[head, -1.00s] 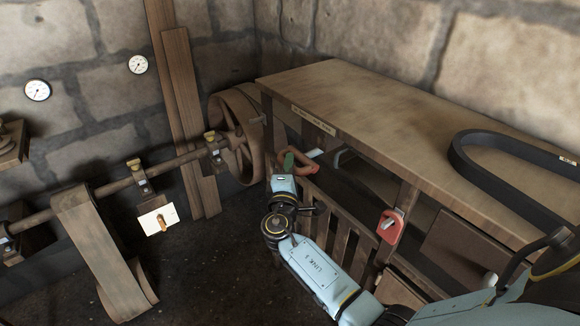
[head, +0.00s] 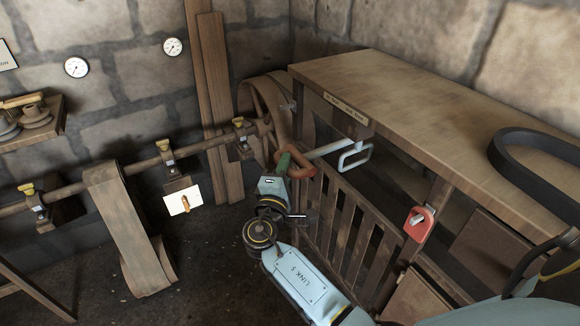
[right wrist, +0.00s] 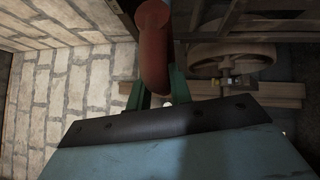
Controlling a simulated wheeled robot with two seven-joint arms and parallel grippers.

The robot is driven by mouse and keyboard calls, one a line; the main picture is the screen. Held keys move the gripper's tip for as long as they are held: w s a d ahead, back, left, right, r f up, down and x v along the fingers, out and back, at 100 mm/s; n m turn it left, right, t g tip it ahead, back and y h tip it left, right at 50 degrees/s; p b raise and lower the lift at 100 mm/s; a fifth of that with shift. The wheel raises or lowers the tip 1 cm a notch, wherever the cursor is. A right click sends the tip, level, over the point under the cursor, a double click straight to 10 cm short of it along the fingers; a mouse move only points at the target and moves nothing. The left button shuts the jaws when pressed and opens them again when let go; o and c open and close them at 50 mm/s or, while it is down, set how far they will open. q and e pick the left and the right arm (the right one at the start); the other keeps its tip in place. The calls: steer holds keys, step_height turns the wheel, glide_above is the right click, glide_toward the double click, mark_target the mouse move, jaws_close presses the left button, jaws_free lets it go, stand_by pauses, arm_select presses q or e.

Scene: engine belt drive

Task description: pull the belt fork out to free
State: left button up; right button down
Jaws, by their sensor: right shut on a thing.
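The belt fork shows in the head view as a red handle (head: 299,164) with a pale metal bar (head: 330,149) ending in a squared loop (head: 355,156). The loop stands in front of the bench's dark open side, and I cannot tell whether it touches anything there. My right gripper (head: 287,164), with green fingers, is shut on the red handle. In the right wrist view the handle (right wrist: 154,50) rises from between the fingers (right wrist: 157,95), and the rest of the fork is hidden. My left gripper is not in view.
The wooden bench (head: 420,110) with slatted front stands right of the gripper. A black belt (head: 535,165) lies on its top. A large pulley wheel (head: 268,100) and line shaft (head: 110,172) run behind and left. A red tag (head: 420,222) hangs on the bench leg.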

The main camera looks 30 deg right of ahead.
steer(key=c, duration=1.3)
jaws_free()
steer(key=shift+a, duration=0.35)
steer(key=shift+d, duration=0.1)
steer(key=v, duration=1.3)
steer(key=shift+s+f+b, duration=0.1)
steer(key=shift+s+b, duration=0.1)
steer(key=shift+b, duration=0.15)
